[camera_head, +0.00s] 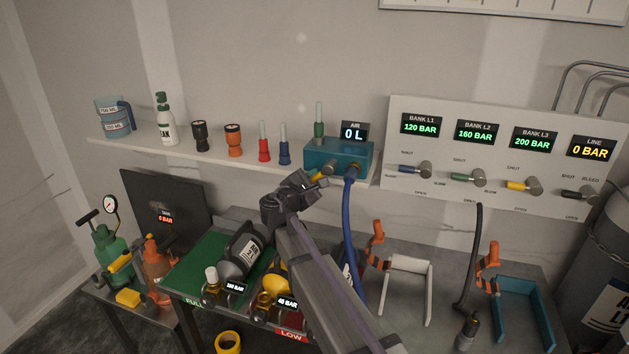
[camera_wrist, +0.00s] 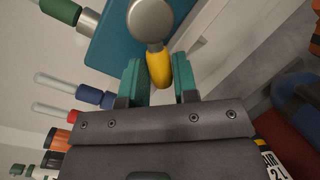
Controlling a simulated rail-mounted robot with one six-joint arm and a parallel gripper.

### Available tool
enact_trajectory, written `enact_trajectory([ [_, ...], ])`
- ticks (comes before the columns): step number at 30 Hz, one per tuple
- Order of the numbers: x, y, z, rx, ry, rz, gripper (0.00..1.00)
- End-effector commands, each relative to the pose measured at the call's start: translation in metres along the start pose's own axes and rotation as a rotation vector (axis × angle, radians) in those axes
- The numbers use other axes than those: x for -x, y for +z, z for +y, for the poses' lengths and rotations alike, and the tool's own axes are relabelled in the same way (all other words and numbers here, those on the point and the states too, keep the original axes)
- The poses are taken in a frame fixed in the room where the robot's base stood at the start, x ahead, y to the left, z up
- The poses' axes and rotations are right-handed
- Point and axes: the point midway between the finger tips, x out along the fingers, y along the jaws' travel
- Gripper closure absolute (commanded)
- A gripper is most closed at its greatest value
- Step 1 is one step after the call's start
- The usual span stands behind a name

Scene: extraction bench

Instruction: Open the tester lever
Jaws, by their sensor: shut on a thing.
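The tester is a teal box (camera_head: 337,158) on the wall shelf, under an AIR display reading 0 L. Its lever (camera_wrist: 158,68) has a yellow handle and a round grey hub. The lever also shows in the head view (camera_head: 320,176) at the front of the box, partly covered by my gripper. My gripper (camera_wrist: 160,80) is shut on the yellow handle, with one green finger on each side of it. In the head view my gripper (camera_head: 312,184) is at the box's lower left front. A blue hose (camera_head: 349,225) hangs from the box's right front.
Coloured fittings, a spray bottle (camera_head: 164,122) and cups (camera_head: 114,118) stand on the shelf (camera_head: 185,155) left of the tester. A bank panel (camera_head: 500,155) with several valves is at right. Below are a green tray (camera_head: 190,280) with cylinders and two orange-clamped stands.

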Motion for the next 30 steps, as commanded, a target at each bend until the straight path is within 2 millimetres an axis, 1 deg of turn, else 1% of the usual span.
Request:
enact_trajectory([
  [5,0.0,-0.001,-0.004,0.04,0.007,-0.008,0.96],
  [11,-0.001,-0.002,-0.01,0.145,0.027,-0.029,0.96],
  [24,-0.005,0.003,-0.026,0.498,0.096,-0.101,0.96],
  [30,-0.007,0.006,-0.031,0.63,0.121,-0.127,0.96],
])
